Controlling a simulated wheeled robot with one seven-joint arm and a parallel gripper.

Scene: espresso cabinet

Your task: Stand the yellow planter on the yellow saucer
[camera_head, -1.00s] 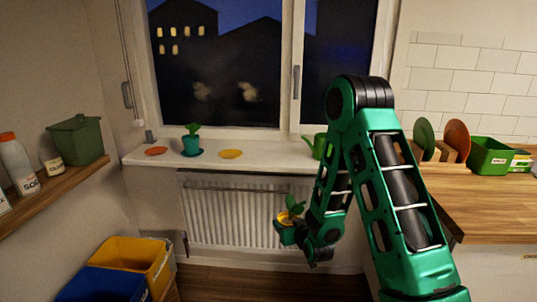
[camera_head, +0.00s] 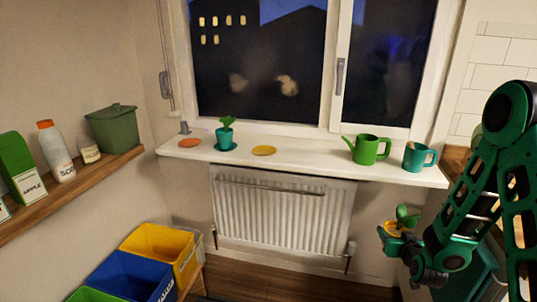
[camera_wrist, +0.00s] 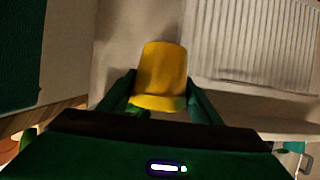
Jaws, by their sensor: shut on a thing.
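The yellow planter (camera_head: 394,230), with a green plant (camera_head: 407,216) in it, is held in my gripper (camera_head: 388,238) at the lower right of the head view, below the sill's height. In the wrist view the planter (camera_wrist: 162,75) sits between the two fingers of my gripper (camera_wrist: 160,95), which are shut on it. The yellow saucer (camera_head: 264,151) lies flat and empty on the white windowsill (camera_head: 310,165), left of the middle in the head view. My gripper is well apart from it, to the right and lower. The planter is partly hidden by the fingers in the head view.
On the sill, a teal planter (camera_head: 225,135) stands on a teal saucer left of the yellow one, with an orange saucer (camera_head: 189,143) further left. A green watering can (camera_head: 367,149) and teal mug (camera_head: 418,157) stand at the right. A radiator (camera_head: 280,208) is below.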

